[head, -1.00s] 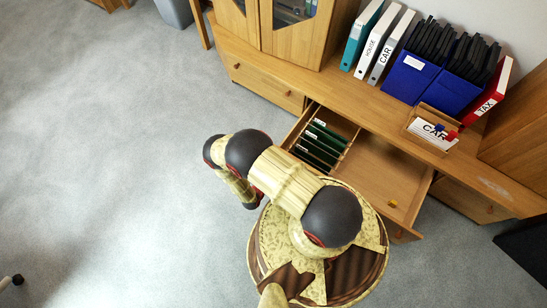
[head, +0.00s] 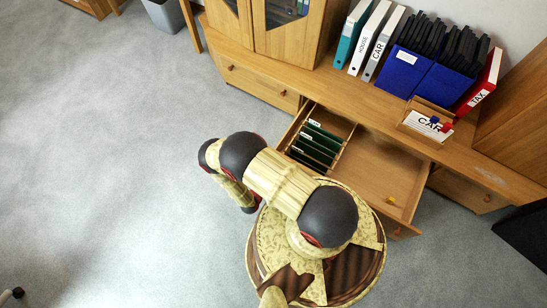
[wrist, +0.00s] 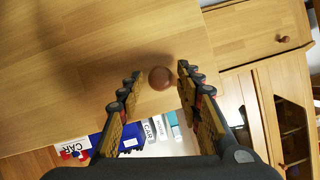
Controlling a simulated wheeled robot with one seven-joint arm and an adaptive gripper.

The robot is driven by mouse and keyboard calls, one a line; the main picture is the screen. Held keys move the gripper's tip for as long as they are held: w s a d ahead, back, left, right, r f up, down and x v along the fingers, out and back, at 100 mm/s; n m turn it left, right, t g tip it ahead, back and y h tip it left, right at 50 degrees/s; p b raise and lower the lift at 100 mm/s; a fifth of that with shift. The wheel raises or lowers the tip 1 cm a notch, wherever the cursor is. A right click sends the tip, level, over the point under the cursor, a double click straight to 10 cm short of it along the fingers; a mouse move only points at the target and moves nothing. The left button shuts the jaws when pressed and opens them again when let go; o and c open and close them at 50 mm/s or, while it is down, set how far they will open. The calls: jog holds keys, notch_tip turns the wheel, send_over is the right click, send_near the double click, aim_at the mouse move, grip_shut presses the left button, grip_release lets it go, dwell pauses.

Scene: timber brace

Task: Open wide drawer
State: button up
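The wide drawer (head: 378,172) stands pulled out from the long wooden cabinet in the head view. In the wrist view, a round brown knob (wrist: 161,78) sits on a wooden drawer front (wrist: 110,65). My gripper (wrist: 154,82) is open, with a finger on each side of the knob and visible gaps to it. My arm hides the gripper and part of the drawer front in the head view.
Binders (head: 368,38), blue file boxes (head: 428,75), a red TAX binder (head: 482,84) and a wooden card holder (head: 428,122) stand on the cabinet top. A closed drawer (head: 255,80) is at left. Grey carpet (head: 110,170) is clear at left.

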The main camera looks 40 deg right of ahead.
jog(key=shift+o, duration=0.7)
jog(key=v, duration=1.2)
